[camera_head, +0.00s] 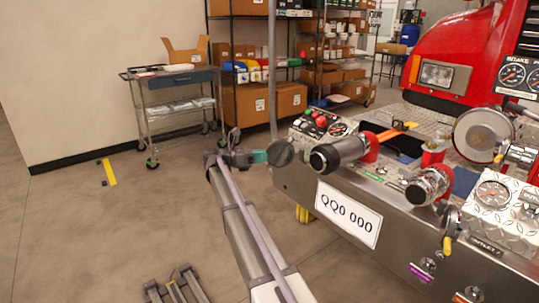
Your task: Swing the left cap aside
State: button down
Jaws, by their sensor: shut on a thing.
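The left cap (280,153) is a dark round disc at the left end of the steel bumper (300,195). My gripper (265,156) reaches it from the left, with a teal part showing beside the disc. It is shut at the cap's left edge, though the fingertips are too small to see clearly. What lies behind the disc is hidden.
A dark cylinder with a chrome rim (338,153) and a chrome fitting (427,186) stick out from the bumper right of the cap. A control panel (318,126) sits above it. A cart (173,100) and shelves (262,75) stand behind.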

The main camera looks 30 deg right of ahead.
dwell(0.3)
jog(key=c, duration=1.1)
grip_release()
jog(key=shift+d, duration=0.1)
jog(key=v, duration=1)
jog(key=shift+a, duration=0.4)
jog(key=shift+w, duration=0.1)
